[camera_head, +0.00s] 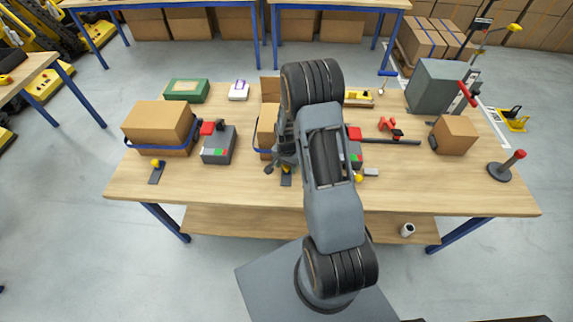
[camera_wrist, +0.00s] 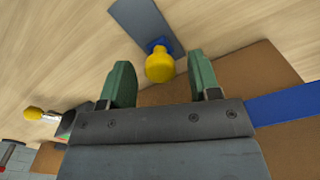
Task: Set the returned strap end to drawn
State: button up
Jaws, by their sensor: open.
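A yellow knob (camera_wrist: 160,66) with a blue base sits at the end of a dark grey plate (camera_wrist: 143,20) in the wrist view. My gripper (camera_wrist: 163,70) is open, its two green fingers on either side of the knob, and I cannot tell whether they touch it. A carton (camera_wrist: 270,72) with a blue strap (camera_wrist: 287,103) lies beside it. In the head view my arm hides much of this middle carton (camera_head: 269,88), and my gripper (camera_head: 286,163) is low over the table near its strap. Another strapped carton (camera_head: 158,124) stands left, with a yellow knob (camera_head: 155,163) on a plate before it.
A grey device (camera_head: 218,146) with red and green parts stands between the cartons. A green box (camera_head: 187,90), a small carton (camera_head: 454,134), a grey cabinet (camera_head: 436,85) and a red-topped post (camera_head: 503,168) are on the table (camera_head: 430,190). Its front right is mostly clear.

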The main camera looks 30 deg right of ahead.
jog(key=shift+c, duration=0.5)
grip_shut()
